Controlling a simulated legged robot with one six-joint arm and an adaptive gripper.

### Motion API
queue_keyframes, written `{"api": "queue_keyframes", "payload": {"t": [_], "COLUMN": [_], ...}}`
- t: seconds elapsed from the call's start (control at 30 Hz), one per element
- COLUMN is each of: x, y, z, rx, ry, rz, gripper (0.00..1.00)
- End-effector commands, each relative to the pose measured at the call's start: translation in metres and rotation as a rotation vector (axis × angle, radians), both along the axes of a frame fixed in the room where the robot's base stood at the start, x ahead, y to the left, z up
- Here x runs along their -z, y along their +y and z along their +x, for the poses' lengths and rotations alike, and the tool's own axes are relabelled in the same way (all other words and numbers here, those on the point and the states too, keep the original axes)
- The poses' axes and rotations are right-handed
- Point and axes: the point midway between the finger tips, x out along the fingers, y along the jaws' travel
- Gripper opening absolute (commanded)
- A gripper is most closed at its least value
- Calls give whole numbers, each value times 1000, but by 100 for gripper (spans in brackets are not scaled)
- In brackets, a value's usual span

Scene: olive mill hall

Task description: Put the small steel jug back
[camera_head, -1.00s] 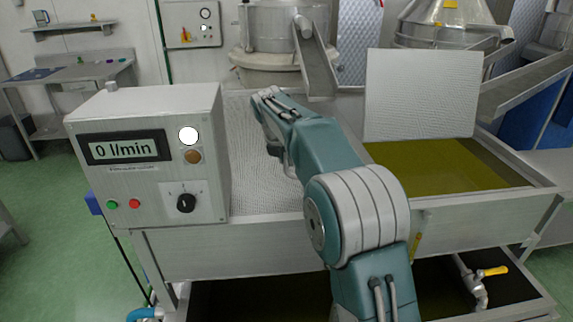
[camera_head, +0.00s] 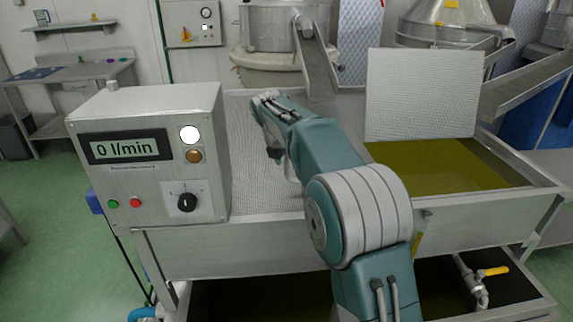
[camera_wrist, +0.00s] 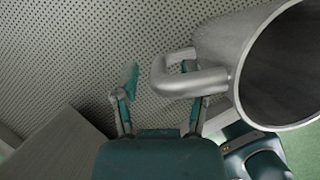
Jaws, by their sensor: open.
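The small steel jug (camera_wrist: 229,47) is at the right of the wrist view, its open mouth facing the lower right and partly cut off by the picture edge. Its handle (camera_wrist: 160,74) points left, towards my gripper. My gripper (camera_wrist: 160,75) is open; the left finger stands clear to the left of the handle, and the right fingertip shows inside the handle loop. I cannot tell whether either finger touches it. In the head view my gripper (camera_head: 273,152) is over the perforated plate, and my arm mostly hides the jug.
The perforated plate (camera_head: 250,185) covers the left part of the steel tank. A control box (camera_head: 150,155) reading 0 l/min stands left of my arm. An upright perforated panel (camera_head: 422,95) and open green-yellow liquid (camera_head: 435,168) are to the right.

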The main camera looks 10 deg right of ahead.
Motion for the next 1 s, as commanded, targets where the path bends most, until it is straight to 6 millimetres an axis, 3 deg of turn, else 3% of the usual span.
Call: {"api": "queue_keyframes", "payload": {"t": [0.3,0.5,0.87,1.0], "x": [-62,-91,-102,-111], "y": [16,22,23,13], "z": [-21,-31,-37,-53], "rx": [-2,-1,11,119], "ry": [-6,-3,-6,-37], "rz": [2,1,7,59], "gripper": [56,56,56,56]}}
